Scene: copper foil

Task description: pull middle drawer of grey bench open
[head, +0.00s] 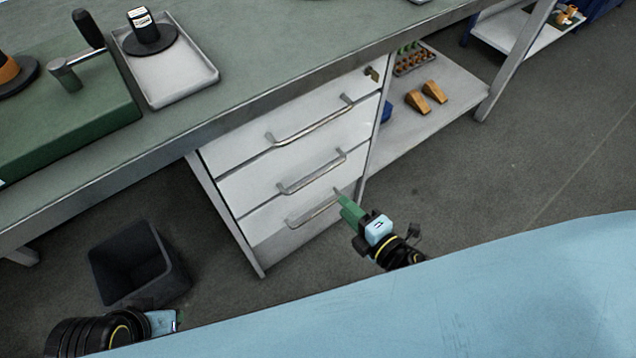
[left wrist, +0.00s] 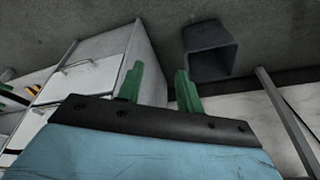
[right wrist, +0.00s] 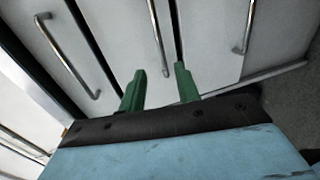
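The grey bench (head: 165,135) has a stack of three white drawers with bar handles, all looking shut. The middle drawer (head: 258,187) has its handle (head: 312,174) in the centre of the stack. My right gripper (head: 343,199) is in front of the drawers, low and near their right side. In the right wrist view its green fingers (right wrist: 158,82) are apart and empty, with the middle handle (right wrist: 157,40) ahead between them; contact cannot be seen. My left gripper (left wrist: 155,80) is open and empty, low at the left, away from the drawers.
A dark bin (head: 125,265) stands on the floor left of the drawers, near my left gripper. The benchtop overhangs the drawers. A lower shelf (head: 450,105) with wooden wedges (head: 433,92) lies to the right. Floor in front of the drawers is clear.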

